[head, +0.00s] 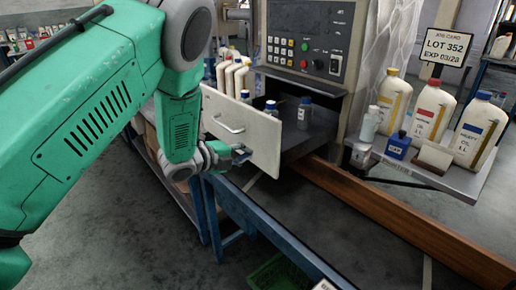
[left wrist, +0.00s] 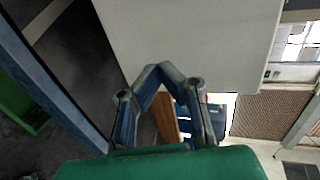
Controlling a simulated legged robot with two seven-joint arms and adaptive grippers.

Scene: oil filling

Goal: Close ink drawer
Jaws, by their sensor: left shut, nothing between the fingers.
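The ink drawer is pulled open below the control panel. Its pale front (head: 262,146) carries a metal handle (head: 229,126). Small bottles with blue caps stand in it, including one ink bottle (head: 304,114). My left gripper (head: 242,152) is at the lower part of the drawer front, below the handle. In the left wrist view its fingertips (left wrist: 160,70) meet, with nothing between them, close to the pale drawer front (left wrist: 190,35). I cannot tell whether they touch it. My right gripper is not in view.
The machine's control panel (head: 310,38) rises above the drawer. On the right, a shelf (head: 440,178) holds large white bottles (head: 432,112) and a blue ink box (head: 398,145). A blue frame (head: 265,228) and a green crate (head: 282,272) are below. Several white bottles (head: 237,78) stand behind the drawer front.

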